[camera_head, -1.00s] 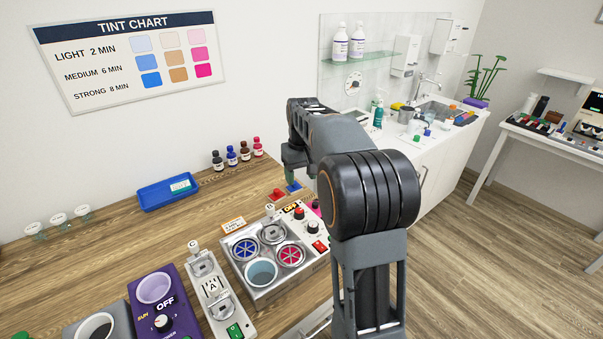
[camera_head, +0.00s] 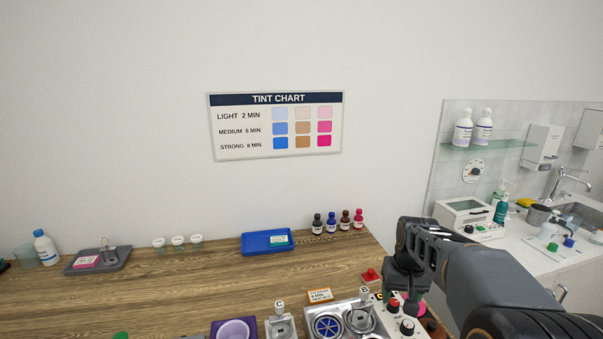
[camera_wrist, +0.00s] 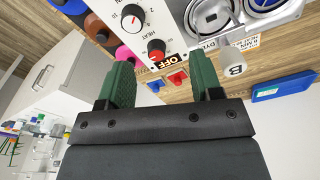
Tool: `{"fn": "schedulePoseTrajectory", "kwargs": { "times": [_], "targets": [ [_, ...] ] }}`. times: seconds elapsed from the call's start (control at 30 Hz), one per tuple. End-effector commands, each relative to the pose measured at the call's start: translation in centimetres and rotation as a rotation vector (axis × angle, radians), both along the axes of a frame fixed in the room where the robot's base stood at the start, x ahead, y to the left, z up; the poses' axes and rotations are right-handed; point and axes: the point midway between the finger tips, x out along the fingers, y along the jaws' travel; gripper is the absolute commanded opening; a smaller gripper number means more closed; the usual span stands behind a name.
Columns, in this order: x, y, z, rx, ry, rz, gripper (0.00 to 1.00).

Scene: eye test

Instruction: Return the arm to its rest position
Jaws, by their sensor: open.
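My gripper (camera_head: 403,287) shows at the lower right of the head view, at the end of my dark grey arm, above the table near the control panel. In the wrist view, my gripper (camera_wrist: 165,82) has its two green fingers spread apart, with nothing between them. Beyond the fingers are the white control panel (camera_wrist: 180,30) with its knobs and "OFF" label, and a red piece (camera_wrist: 178,77) on the wood. I cannot tell the exact gap between the fingers and the panel. The rest of my arm runs out of the head view at the lower right.
The wooden table (camera_head: 200,290) holds a blue tray (camera_head: 267,241), several small bottles (camera_head: 331,224), a dyeing unit (camera_head: 345,322) and a grey tray (camera_head: 97,261). A sink counter (camera_head: 530,250) stands at the right. The wall with the tint chart (camera_head: 277,126) is behind.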

Motion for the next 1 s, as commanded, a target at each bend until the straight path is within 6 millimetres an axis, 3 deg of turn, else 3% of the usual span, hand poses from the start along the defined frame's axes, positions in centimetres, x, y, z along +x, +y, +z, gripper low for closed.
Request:
{"fn": "schedulePoseTrajectory", "kwargs": {
  "times": [0.03, 0.2, 0.4, 0.57, 1.0],
  "targets": [
    [-2.2, 1.3, 0.2, -0.008, -0.031, 0.005, 0.59],
    [-8.4, 4.4, -0.4, -0.024, -0.121, 0.032, 0.59],
    [-13.0, 6.5, -0.7, -0.029, -0.203, 0.086, 0.59],
    [-14.2, 7.2, 0.2, -0.031, -0.257, 0.118, 0.59],
    [-14.3, 7.6, 1.0, -0.031, -0.286, 0.136, 0.59]
  ]
}}
